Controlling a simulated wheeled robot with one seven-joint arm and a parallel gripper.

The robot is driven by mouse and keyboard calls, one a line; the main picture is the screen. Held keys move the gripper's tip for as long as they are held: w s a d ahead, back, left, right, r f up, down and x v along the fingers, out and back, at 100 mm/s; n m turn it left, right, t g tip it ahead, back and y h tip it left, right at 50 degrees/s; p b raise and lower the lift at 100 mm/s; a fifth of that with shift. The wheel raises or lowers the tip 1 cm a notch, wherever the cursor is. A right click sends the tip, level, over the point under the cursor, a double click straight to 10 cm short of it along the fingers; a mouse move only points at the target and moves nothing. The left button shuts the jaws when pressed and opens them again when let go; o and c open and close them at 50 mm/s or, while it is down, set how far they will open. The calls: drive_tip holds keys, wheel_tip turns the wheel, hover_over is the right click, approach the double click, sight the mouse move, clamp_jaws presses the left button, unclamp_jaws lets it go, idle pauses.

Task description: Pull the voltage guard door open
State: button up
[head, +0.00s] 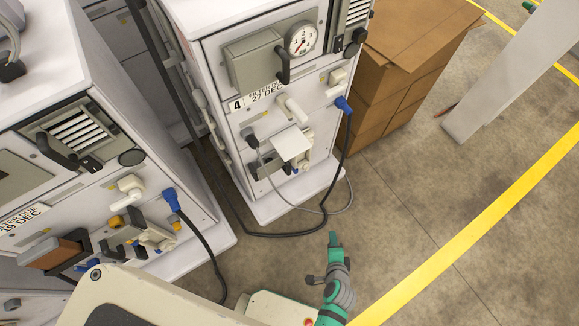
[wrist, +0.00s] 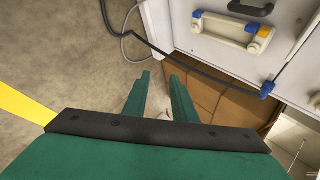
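No door in view bears a readable voltage guard label, so I cannot tell for sure which panel it is. The machine marked 4 (head: 215,60) has a grey cover with a black handle (head: 252,62) beside a round gauge, and a small white flap (head: 292,145) lower down. My gripper (head: 334,242) is low over the floor in front of this machine, apart from it. In the wrist view its two teal fingers (wrist: 160,85) are spread with nothing held between them. A white machine front with a cream handle (wrist: 240,32) shows beyond them, out of reach of the fingertips.
A second machine (head: 75,130) stands at left with a dark handle and protruding fittings. Black and grey cables (head: 275,235) loop across the floor by machine 4. Brown cartons (head: 400,75) stand at its right.

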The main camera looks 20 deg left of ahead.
drive_tip(key=w+a+f+m+g+y, duration=0.1)
drive_tip(key=w+a+f+m+y, duration=0.15)
drive_tip(key=w, duration=0.35)
drive_tip(key=m+g+y, duration=0.2)
drive_tip(key=m+y, duration=0.6)
approach(290, 168)
drive_tip(key=shift+n, duration=0.25)
drive_tip(key=x, duration=1.1)
drive_tip(key=shift+w+f, duration=0.15)
drive_tip(key=shift+f, duration=0.2)
clamp_jaws()
